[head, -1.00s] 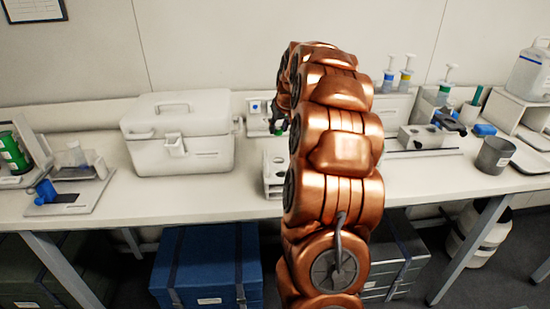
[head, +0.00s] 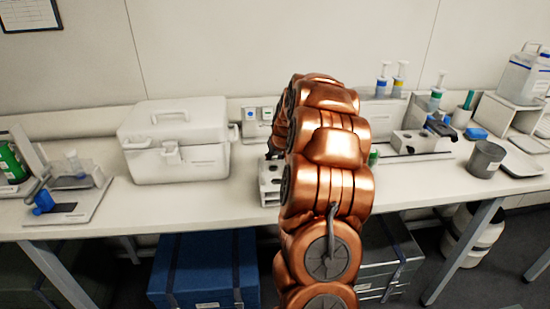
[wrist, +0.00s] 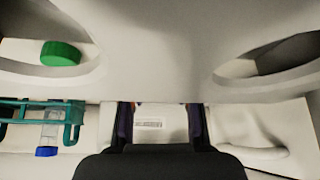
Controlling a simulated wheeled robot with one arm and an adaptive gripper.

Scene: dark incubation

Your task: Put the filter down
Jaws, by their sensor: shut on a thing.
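In the wrist view, two dark fingers of my gripper (wrist: 160,106) flank a pale piece with a small printed label (wrist: 150,124), which seems to be the filter; its full shape is hidden. A large pale form with two oval openings fills the top of that view; I cannot tell what it is. In the head view, my copper arm hides most of the gripper; only a small dark part shows by a white holder with round holes (head: 270,185) on the bench.
A white lidded box (head: 175,145) stands left of the arm. A grey cup (head: 485,158) and a white stand with dark items (head: 420,142) are on the right. A teal rack (wrist: 75,120) and green cap (wrist: 60,53) show in the wrist view. Bare bench (head: 120,210) runs along the front.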

